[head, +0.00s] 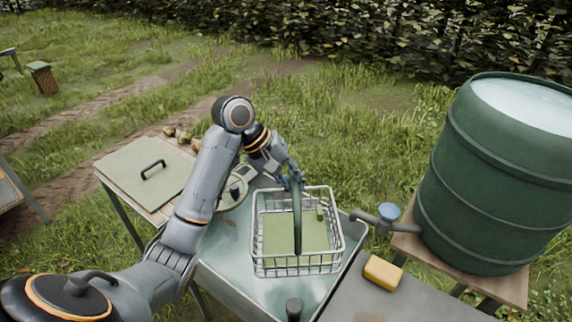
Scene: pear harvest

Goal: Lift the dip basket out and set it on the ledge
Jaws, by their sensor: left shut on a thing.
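The dip basket (336,262) is a white wire basket with an olive-green floor and a dark green arched handle (297,222). It is over the pale metal basin (222,258); I cannot tell whether its bottom is clear of the basin. My left gripper (292,183) reaches in from the upper left and is shut on the handle near its far end. No pears show in the basket. A flat grey ledge (352,298) lies to the right of the basin, at the bottom of the view. My right gripper is not in view.
A yellow sponge (383,272) lies on the ledge's far part. A tap with a blue knob (389,212) joins a large green barrel (480,180) at the right. A dark cylinder (294,308) stands at the near basin edge. A board with a handle (148,182) is at left.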

